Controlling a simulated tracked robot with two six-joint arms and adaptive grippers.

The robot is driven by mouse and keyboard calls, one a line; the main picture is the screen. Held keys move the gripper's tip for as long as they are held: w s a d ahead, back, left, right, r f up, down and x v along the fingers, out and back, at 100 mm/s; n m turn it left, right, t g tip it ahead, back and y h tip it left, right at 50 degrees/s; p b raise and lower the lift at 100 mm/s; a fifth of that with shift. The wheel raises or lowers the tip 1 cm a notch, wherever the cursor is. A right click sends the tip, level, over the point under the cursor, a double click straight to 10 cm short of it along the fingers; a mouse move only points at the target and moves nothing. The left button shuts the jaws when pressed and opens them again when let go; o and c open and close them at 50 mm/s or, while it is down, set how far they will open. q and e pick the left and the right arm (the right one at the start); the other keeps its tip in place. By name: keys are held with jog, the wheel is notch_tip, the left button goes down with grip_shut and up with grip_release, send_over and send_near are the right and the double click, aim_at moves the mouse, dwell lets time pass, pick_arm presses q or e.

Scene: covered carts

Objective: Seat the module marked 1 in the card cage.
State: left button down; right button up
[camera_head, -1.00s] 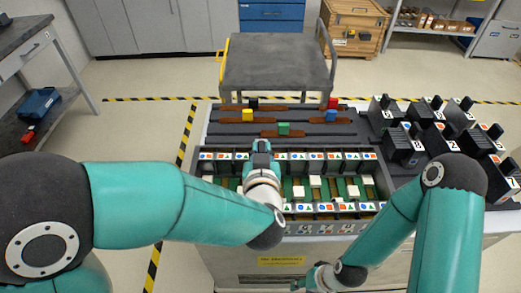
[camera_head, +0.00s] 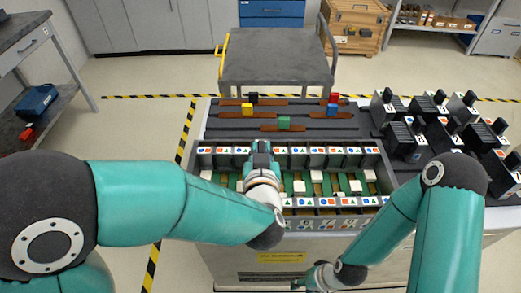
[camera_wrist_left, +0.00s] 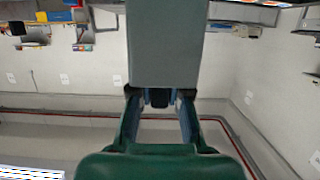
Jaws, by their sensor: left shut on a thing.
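The card cage (camera_head: 195,172) stands on the bench in front of me, with rows of coloured shape labels along its back and front. Green strips and white blocks show inside it. My left gripper (camera_head: 262,148) is over the cage, left of its middle. In the left wrist view it (camera_wrist_left: 160,97) is shut on a plain grey block-shaped thing (camera_wrist_left: 165,45). No mark shows on this thing, and the gripper hides it in the head view. My right gripper (camera_head: 312,281) is low at the front, partly hidden by its arm; its fingers are unclear.
Several dark modules with black handles and white marks (camera_head: 408,142) stand at the right; I cannot single out mark 1. A dark tray with coloured blocks (camera_head: 283,123) lies behind the cage. A grey cart (camera_head: 275,60) stands beyond it, with clear floor to its left.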

pick_arm(q)
jog(key=shift+f+b, duration=1.05)
jog(key=shift+f, duration=0.2)
jog(key=c, duration=1.4)
grip_release()
jog(key=shift+r, duration=0.1)
jog(key=o, duration=0.3)
jog(key=shift+o, duration=0.2)
jog(key=v, duration=0.7)
jog(key=shift+s, duration=0.2)
